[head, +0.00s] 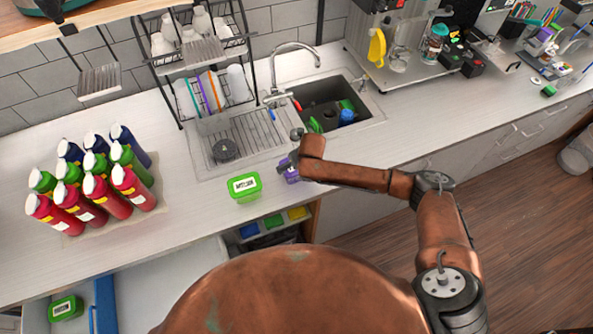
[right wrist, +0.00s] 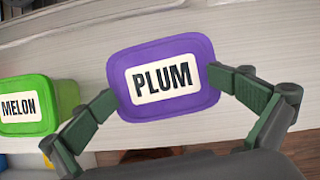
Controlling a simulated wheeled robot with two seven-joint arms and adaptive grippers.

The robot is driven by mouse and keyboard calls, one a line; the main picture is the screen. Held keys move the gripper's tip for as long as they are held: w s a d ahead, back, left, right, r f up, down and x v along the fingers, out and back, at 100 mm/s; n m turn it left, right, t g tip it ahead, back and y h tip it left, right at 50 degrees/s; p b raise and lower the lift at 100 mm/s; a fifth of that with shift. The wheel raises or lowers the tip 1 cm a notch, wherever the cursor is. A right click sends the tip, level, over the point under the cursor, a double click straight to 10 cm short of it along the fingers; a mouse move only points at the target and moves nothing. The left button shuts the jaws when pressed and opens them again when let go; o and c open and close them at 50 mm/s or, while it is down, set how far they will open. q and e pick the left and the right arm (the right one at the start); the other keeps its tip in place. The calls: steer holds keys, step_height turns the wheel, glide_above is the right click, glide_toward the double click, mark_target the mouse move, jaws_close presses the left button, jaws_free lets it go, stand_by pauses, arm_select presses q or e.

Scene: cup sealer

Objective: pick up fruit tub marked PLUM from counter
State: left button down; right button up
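The fruit tub marked PLUM is purple with a white label (right wrist: 165,78) and fills the middle of the right wrist view. In the head view it is a small purple patch (head: 291,175) at the counter's front edge, partly hidden by my right gripper (head: 286,163). In the right wrist view the two green fingers of my right gripper (right wrist: 163,88) stand against the tub's left and right sides, closed on it. I cannot tell whether the tub is off the counter. My left gripper is not in view.
A green MELON tub (head: 244,187) stands just left of the PLUM tub. Behind are the sink (head: 362,125) and its drainer. Several bottles (head: 92,180) stand at left on the counter. Another green tub (head: 66,308) is at lower left.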

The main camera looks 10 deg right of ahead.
steer(key=shift+s+d+f, duration=0.2)
steer(key=shift+s+f, duration=0.3)
steer(key=shift+f, duration=0.25)
steer(key=c, duration=0.3)
steer(key=shift+d, duration=0.1)
steer(key=c, duration=1.1)
steer(key=shift+w+r, duration=0.15)
steer(key=c, duration=0.6)
steer(key=shift+r, duration=0.1)
steer(key=c, duration=0.7)
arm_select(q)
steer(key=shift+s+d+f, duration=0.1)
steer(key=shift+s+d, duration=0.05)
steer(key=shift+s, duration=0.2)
arm_select(e)
jaws_close()
